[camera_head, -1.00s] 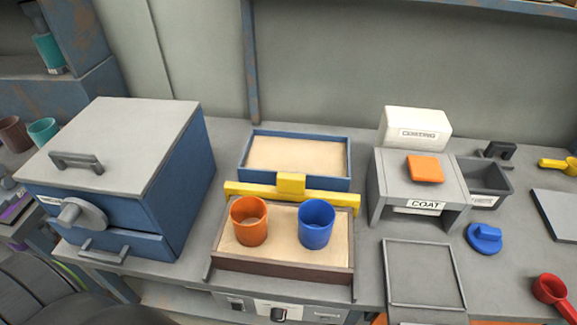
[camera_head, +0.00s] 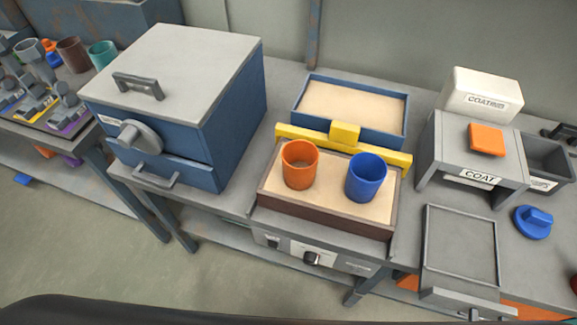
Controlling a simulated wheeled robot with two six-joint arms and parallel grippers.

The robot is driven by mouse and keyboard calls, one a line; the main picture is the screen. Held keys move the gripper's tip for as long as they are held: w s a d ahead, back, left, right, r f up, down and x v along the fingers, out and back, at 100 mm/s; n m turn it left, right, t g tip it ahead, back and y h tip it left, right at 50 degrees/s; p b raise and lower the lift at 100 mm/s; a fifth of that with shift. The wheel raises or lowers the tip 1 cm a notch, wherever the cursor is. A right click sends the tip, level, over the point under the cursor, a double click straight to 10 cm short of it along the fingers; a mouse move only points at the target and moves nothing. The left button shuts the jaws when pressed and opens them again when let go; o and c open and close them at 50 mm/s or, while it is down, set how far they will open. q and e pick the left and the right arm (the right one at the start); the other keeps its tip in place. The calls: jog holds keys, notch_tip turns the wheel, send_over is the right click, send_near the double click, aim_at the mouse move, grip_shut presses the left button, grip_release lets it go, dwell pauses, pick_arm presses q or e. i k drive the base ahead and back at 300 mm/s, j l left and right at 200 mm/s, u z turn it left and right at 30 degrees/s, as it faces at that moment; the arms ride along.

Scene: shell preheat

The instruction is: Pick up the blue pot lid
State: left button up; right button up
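The blue pot lid (camera_head: 533,222) is a round disc with a raised grip on top. It lies flat on the grey bench at the right, beside the grey tray (camera_head: 460,245) and in front of the box labelled COAT (camera_head: 478,176). A blue pot (camera_head: 366,178) and an orange pot (camera_head: 299,165) stand upright and open in the sand of the brown-fronted box (camera_head: 325,208). Neither of my grippers shows in this view.
An orange square piece (camera_head: 487,140) sits on the COAT box. A blue cabinet (camera_head: 190,120) with grey handles stands at the left. A yellow bar (camera_head: 344,134) lies behind the pots, before a blue sand box (camera_head: 350,103). Floor is open at lower left.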

aim_at(534, 222)
jog(key=z, duration=1.8)
jog(key=l, duration=0.4)
jog(key=i+l, duration=0.1)
jog(key=l, duration=0.3)
jog(key=l+u, duration=0.2)
jog(key=u, duration=0.2)
jog(key=l+u, duration=0.2)
jog(key=u, duration=0.15)
jog(key=l+u, duration=0.2)
jog(key=u, duration=0.2)
